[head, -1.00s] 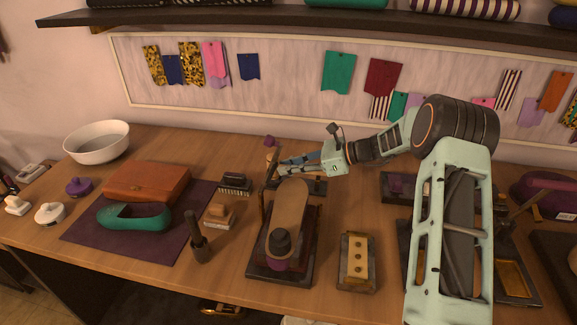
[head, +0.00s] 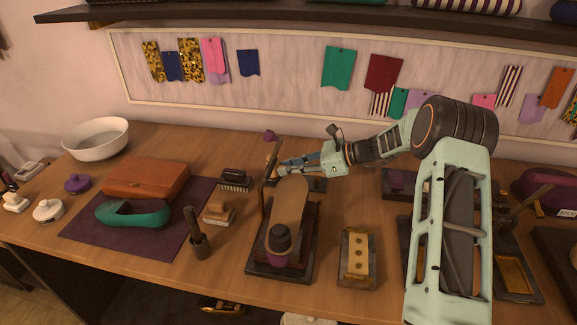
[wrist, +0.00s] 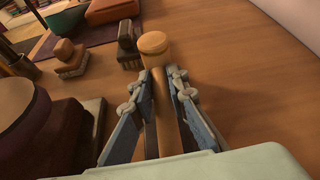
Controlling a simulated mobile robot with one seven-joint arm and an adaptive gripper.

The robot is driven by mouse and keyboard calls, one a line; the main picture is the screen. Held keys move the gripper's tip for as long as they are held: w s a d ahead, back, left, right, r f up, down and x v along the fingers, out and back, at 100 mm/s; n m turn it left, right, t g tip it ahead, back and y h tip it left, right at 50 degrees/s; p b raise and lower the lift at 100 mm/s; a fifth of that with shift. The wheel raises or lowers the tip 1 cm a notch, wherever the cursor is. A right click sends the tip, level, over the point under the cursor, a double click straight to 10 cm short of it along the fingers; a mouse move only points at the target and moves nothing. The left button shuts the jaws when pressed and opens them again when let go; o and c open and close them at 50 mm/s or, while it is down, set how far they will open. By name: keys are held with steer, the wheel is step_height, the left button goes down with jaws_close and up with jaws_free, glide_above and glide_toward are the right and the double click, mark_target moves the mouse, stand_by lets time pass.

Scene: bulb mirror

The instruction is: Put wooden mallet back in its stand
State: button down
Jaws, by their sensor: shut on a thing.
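The wooden mallet (wrist: 153,47) shows in the wrist view with its round, pale wooden head beyond the fingertips. Its handle runs back between the fingers of my gripper (wrist: 160,88), which is shut on it. In the head view my gripper (head: 282,171) is at the back of the table, behind the upright shoe-form stand. The mallet is small and partly hidden there by the fingers. A dark low base (head: 315,185) lies below and right of the gripper; I cannot tell whether it is the mallet's stand.
The shoe-form stand (head: 290,205) is close in front of the gripper. Brushes (head: 235,180), a dark upright tool (head: 199,240) and a purple mat (head: 88,235) lie left. A brass-topped block (head: 357,258) is front right. Bare tabletop lies behind the mallet.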

steer(key=c, duration=1.8)
jaws_free()
steer(key=shift+f, duration=0.1)
steer(key=shift+d, duration=0.1)
steer(key=v, duration=1.2)
